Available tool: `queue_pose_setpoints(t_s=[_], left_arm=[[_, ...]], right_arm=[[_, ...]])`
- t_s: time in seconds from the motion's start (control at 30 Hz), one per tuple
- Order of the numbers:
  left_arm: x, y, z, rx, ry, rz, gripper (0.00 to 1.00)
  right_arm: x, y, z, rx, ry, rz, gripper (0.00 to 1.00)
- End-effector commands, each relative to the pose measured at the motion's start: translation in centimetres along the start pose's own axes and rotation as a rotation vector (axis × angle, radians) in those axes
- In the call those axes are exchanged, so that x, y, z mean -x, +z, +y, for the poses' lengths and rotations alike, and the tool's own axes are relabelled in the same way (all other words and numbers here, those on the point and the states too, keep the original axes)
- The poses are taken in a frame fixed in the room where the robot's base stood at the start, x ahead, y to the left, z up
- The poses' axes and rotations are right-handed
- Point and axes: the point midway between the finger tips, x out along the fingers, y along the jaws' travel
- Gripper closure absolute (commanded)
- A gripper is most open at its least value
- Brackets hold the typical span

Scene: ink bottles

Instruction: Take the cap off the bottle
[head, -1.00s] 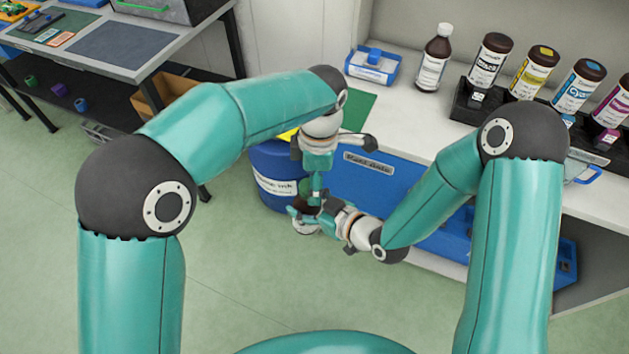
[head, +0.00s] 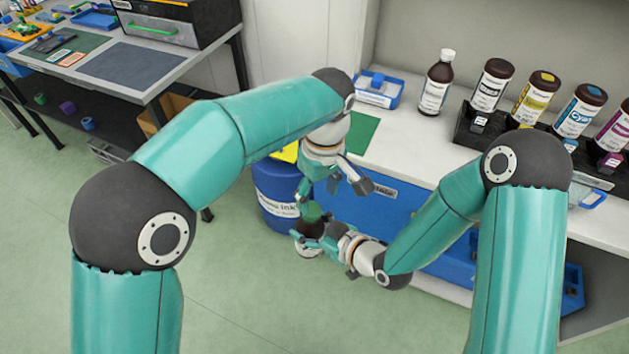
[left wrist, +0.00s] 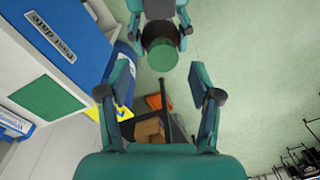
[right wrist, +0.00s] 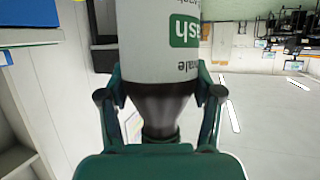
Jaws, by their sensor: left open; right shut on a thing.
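A dark brown bottle (head: 312,229) with a white label (right wrist: 160,40) is in my right gripper (head: 310,238). In the right wrist view the fingers close around its dark shoulder (right wrist: 160,103). A green cap (head: 312,211) shows at the bottle's upper end and appears to be on it. In the left wrist view the cap is a flat green disc (left wrist: 160,56), seen from above. My left gripper (head: 332,186) is open and empty above the bottle, with its fingers spread and apart from the cap. The palm of my right gripper hides part of the neck.
A blue drum (head: 278,200) stands behind the grippers, beside the blue-fronted white bench (head: 410,150). On the bench are a blue tray (head: 376,92), a brown bottle with a white cap (head: 437,82) and several bottles in a black rack (head: 478,128). The floor in front is clear.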

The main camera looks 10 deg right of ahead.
Motion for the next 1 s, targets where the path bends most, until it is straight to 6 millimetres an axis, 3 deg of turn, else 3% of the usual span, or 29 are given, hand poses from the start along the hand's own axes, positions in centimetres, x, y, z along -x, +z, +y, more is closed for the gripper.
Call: queue_pose_setpoints(t_s=[0.7, 1.0], left_arm=[[1.4, -0.4, -0.5, -1.600, -0.010, 0.029, 0.36], [2.6, -0.5, -0.7, -1.910, -0.017, 0.057, 0.36]], right_arm=[[0.0, -0.1, 0.0, 0.001, 0.000, 0.002, 1.00], [0.0, -0.1, 0.0, 0.001, 0.000, 0.002, 1.00]])
